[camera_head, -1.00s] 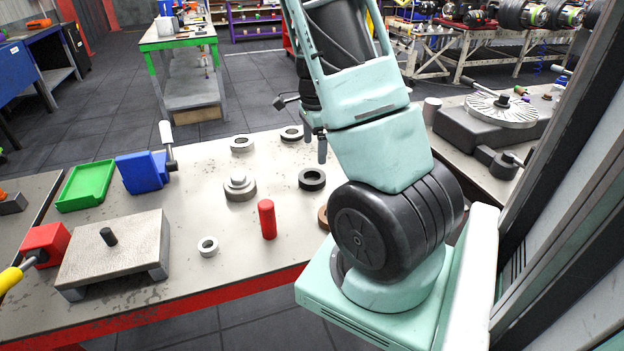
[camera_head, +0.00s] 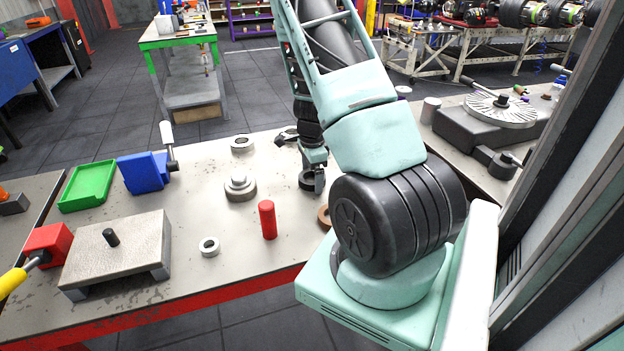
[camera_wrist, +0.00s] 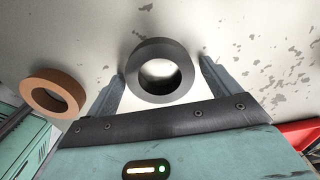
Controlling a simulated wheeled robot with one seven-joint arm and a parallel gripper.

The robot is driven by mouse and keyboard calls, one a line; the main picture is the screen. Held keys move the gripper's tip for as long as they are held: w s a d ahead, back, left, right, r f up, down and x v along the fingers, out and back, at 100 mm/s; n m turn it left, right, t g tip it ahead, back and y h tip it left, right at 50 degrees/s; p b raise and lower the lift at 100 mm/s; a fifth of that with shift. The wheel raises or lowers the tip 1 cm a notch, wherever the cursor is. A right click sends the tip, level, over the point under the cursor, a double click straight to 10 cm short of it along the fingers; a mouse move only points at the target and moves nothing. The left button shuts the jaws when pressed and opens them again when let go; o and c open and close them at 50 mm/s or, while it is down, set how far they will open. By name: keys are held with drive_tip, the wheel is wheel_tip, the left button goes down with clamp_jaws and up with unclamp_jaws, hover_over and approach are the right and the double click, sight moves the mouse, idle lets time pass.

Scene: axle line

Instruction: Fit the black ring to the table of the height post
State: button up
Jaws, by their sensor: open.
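The black ring (camera_head: 306,181) lies flat on the workbench, partly hidden behind my gripper (camera_head: 317,186). In the wrist view the black ring (camera_wrist: 160,47) sits between the two spread fingers of my gripper (camera_wrist: 162,76). The fingers are open, one on each side of the ring, with a gap on each side; contact is not visible. A grey plate on feet (camera_head: 135,244) with a short black peg (camera_head: 111,237) stands at the bench's left. A round ribbed table (camera_head: 503,110) with a dark centre stud is on the right bench. I cannot tell which is the height post's table.
A brown ring (camera_wrist: 52,92) lies left of the black ring in the wrist view.

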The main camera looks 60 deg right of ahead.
drive_tip(key=c, duration=1.2)
